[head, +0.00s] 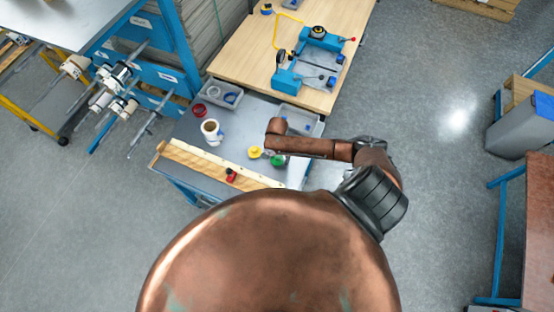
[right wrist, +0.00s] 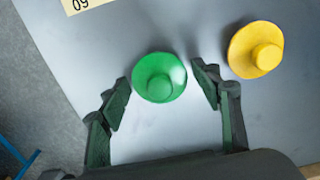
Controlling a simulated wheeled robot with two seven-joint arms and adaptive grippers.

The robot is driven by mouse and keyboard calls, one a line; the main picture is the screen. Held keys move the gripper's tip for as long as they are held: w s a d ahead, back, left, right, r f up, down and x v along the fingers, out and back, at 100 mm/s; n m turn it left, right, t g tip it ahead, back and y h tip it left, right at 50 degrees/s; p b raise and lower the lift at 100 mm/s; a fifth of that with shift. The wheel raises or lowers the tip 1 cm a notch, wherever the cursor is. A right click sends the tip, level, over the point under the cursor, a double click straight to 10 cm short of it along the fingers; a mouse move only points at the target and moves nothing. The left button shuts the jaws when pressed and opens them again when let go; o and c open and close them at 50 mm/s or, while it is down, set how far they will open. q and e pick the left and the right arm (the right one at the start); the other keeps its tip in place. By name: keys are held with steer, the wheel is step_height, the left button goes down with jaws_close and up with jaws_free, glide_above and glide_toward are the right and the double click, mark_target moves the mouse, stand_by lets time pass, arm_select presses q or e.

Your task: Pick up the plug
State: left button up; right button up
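A green plug (right wrist: 160,78), round with a raised knob, sits on the grey tabletop (right wrist: 110,35). In the head view the green plug (head: 278,161) shows just below my right arm. My right gripper (right wrist: 161,80) is open, with one fingertip to each side of the green plug and a gap to each. I cannot tell how far above the table the fingertips are. A yellow plug (right wrist: 257,50) of similar shape lies to the right, outside the fingers; in the head view the yellow plug (head: 255,152) is left of the green one. My left gripper is not in view.
A white roll (head: 212,132), a red ring (head: 199,109) and grey bins (head: 222,93) stand on the worktop. A wooden ruler-like strip (head: 215,165) with a red piece (head: 231,175) runs along its front edge. A wooden bench (head: 240,60) with a blue device (head: 320,40) adjoins behind.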

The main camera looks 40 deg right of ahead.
steer(key=c, duration=0.8)
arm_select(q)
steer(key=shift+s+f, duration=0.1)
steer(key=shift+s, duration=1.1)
arm_select(e)
steer(key=shift+o, duration=0.2)
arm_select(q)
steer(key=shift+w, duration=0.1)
arm_select(e)
steer(key=shift+r, duration=0.1)
